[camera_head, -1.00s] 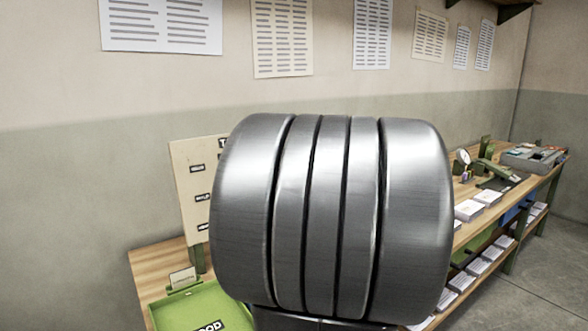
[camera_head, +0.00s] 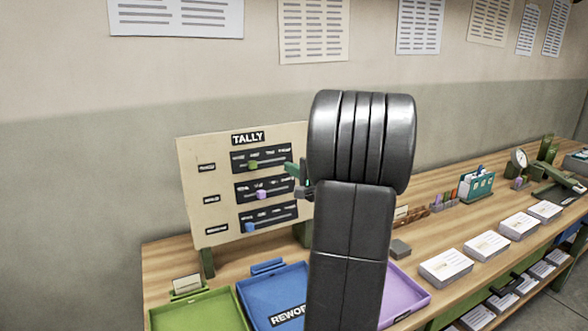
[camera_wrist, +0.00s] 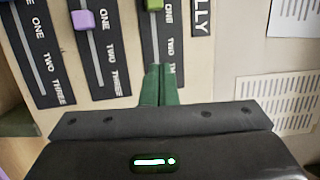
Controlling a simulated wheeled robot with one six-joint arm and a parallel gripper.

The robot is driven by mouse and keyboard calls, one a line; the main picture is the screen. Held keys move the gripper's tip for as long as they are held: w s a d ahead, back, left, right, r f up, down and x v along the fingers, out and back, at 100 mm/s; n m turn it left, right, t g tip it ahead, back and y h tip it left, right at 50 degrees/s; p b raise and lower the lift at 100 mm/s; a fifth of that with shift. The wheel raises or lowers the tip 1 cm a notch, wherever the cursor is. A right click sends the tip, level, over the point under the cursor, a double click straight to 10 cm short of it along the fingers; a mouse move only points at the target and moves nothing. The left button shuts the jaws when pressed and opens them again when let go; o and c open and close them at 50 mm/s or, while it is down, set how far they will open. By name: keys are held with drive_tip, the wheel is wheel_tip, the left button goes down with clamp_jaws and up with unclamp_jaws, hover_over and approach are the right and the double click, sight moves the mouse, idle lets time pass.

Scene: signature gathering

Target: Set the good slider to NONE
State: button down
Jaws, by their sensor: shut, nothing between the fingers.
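The cream tally board (camera_head: 190,215) stands upright at the back of the workbench. It has three dark slider strips. The top strip has a green knob (camera_head: 253,165), which also shows at the top edge of the wrist view (camera_wrist: 153,5), beside ONE. I take it as the good slider; its row label is too small to read. My gripper (camera_head: 292,171) is shut and empty, its green fingers at the right end of the top strip. In the wrist view the fingers (camera_wrist: 158,72) cover that track's THREE end, apart from the knob.
A purple knob (camera_head: 261,194) sits near ONE on the middle strip; a blue knob (camera_head: 250,227) sits near NONE on the bottom strip. Green (camera_head: 205,315), blue (camera_head: 270,290) and purple (camera_head: 405,295) trays lie in front. Paper stacks (camera_head: 446,267) lie right.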

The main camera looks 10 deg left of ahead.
sight(251, 166)
drive_tip(key=p+x, duration=0.1)
drive_tip(key=x, duration=0.5)
drive_tip(key=shift+r, duration=0.1)
drive_tip(key=s+a+p, duration=0.1)
drive_tip(key=s+a, duration=0.1)
drive_tip(key=shift+a, duration=0.35)
drive_tip(key=shift+s+a, duration=0.15)
drive_tip(key=shift+a, duration=0.1)
drive_tip(key=shift+s+a+f+b, duration=0.25)
drive_tip(key=shift+a+b, duration=0.15)
drive_tip(key=shift+b, duration=0.1)
drive_tip(key=s+a+b, duration=0.1)
drive_tip(key=a+b, duration=0.1)
drive_tip(key=shift+s+a, duration=0.25)
drive_tip(key=shift+s, duration=0.15)
drive_tip(key=shift+r, duration=0.1)
drive_tip(key=shift+d, duration=0.1)
